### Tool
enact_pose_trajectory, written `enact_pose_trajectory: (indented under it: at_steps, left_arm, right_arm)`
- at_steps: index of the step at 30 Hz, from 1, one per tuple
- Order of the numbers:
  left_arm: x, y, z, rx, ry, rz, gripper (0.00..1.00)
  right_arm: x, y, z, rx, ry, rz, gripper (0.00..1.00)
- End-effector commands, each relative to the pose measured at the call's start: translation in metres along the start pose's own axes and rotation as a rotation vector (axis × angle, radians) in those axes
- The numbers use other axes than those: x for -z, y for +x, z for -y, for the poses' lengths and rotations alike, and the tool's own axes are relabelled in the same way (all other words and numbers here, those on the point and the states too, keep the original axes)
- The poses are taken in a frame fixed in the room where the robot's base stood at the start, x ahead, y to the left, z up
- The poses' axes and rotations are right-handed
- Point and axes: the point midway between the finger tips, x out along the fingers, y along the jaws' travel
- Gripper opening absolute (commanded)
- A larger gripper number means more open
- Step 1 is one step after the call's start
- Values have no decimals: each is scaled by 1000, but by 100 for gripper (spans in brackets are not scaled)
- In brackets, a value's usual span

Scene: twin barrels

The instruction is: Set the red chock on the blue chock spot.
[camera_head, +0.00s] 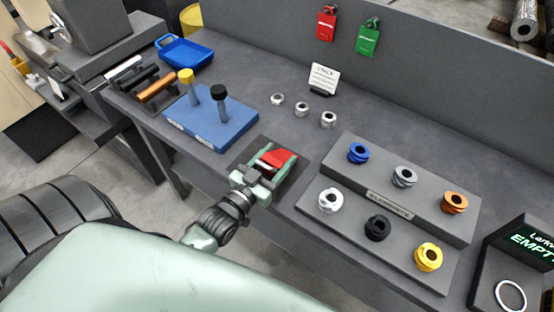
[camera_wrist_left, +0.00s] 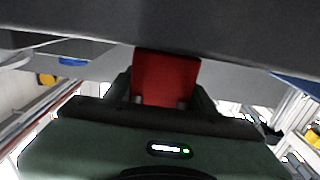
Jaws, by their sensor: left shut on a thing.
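The red chock (camera_head: 279,157) is a small red wedge-like block between the fingers of my left gripper (camera_head: 270,163), over a dark square patch (camera_head: 262,142) at the front edge of the grey table. My left gripper is shut on it. In the left wrist view, the red chock (camera_wrist_left: 166,80) shows between the dark fingers, close to a grey surface. I cannot tell whether the chock touches the table. I cannot make out a blue chock spot. My right gripper is not in view.
A blue board (camera_head: 212,118) with yellow-topped and black-topped pegs stands left of the gripper. A blue tray (camera_head: 184,52) lies behind it. A grey stepped rack (camera_head: 330,224) with several coloured rings is at right. Small metal rings (camera_head: 302,109) and a white card (camera_head: 323,78) stand behind.

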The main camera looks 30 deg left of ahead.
Motion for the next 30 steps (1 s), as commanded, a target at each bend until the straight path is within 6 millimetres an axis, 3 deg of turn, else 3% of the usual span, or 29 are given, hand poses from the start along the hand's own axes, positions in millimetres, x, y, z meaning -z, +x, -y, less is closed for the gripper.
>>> enact_pose_trajectory:
  at_steps: [3,14,15,17,30]
  left_arm:
    - [-9,0,0,0,0,-4,0]
    - [-13,0,0,0,0,-4,0]
    - [-14,0,0,0,0,0,60]
    - [-14,0,0,0,0,0,76]
    - [-13,-7,0,0,0,2,76]
  right_arm:
    - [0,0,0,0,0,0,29]
    - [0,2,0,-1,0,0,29]
    - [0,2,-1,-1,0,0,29]
    - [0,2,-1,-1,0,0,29]
    - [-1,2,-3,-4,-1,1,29]
